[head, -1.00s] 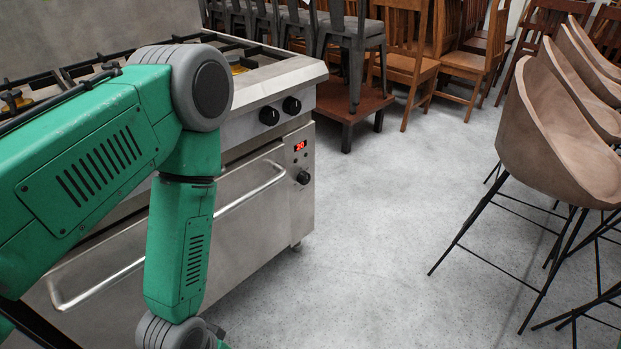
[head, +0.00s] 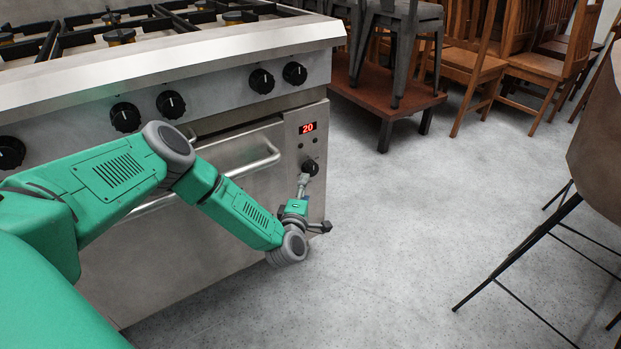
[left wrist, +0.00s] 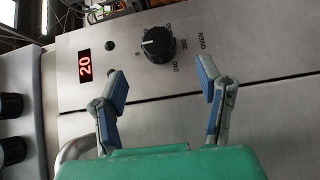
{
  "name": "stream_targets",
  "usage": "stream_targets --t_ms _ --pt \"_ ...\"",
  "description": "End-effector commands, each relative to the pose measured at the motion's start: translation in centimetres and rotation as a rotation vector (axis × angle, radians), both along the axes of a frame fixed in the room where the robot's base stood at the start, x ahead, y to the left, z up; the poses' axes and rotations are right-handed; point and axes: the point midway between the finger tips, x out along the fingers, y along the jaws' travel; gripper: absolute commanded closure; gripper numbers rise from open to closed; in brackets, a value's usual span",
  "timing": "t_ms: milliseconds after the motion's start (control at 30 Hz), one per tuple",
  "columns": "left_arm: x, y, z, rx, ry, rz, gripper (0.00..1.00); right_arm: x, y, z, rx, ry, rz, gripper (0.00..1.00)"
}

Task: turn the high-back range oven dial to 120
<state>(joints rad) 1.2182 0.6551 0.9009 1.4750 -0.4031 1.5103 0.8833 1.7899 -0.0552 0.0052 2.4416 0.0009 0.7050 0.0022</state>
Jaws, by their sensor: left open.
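The oven dial (head: 309,167) is a black round knob on the steel panel at the range's right end, below a red display (head: 308,128) that reads 20. In the left wrist view the dial (left wrist: 158,45) has a white pointer line and printed numbers around it, with OVEN printed beside it. My left gripper (head: 304,180) is just below the dial in the head view. In the left wrist view its two fingers (left wrist: 166,85) are spread wide and empty, short of the dial and apart from it. My right gripper is not in view.
The steel range (head: 210,60) has several black burner knobs along its front and an oven door handle (head: 270,155) left of the dial. A brown stool (head: 594,140) stands at right, and wooden chairs (head: 545,75) at the back. The floor between is clear.

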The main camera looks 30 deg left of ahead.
Motion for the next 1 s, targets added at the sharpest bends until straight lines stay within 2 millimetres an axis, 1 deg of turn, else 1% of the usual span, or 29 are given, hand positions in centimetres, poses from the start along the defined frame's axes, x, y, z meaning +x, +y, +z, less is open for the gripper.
stream_targets --t_ms 33,200,400,567,800,833,867,900,967,1000 --pt "1.2 0.5 -0.3 0.002 -0.004 0.003 0.4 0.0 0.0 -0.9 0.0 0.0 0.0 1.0" --pt "4.3 1.8 -0.4 0.0 -0.002 0.002 0.4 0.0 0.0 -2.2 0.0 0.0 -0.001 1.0" --pt "6.7 2.8 -0.3 -0.001 0.001 0.0 0.4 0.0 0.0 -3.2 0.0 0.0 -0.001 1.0" --pt "7.4 3.1 -0.2 -0.002 0.001 -0.002 0.4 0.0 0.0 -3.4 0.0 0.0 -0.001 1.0" --pt "7.5 3.0 0.0 -0.001 0.002 -0.002 0.4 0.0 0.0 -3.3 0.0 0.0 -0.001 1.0" --pt "7.5 3.0 0.0 -0.001 0.002 -0.002 0.43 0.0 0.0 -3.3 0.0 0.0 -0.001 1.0" --pt "7.5 3.0 0.0 -0.001 0.002 -0.002 0.54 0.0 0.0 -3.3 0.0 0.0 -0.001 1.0" --pt "7.5 3.0 -0.1 -0.001 0.002 -0.002 0.68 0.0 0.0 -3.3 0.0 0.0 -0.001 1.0" --pt "7.5 3.0 -0.1 -0.001 0.003 -0.002 0.89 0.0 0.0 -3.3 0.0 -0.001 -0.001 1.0" --pt "7.5 3.1 -0.1 -0.001 0.003 -0.002 0.89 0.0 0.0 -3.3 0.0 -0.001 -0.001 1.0"
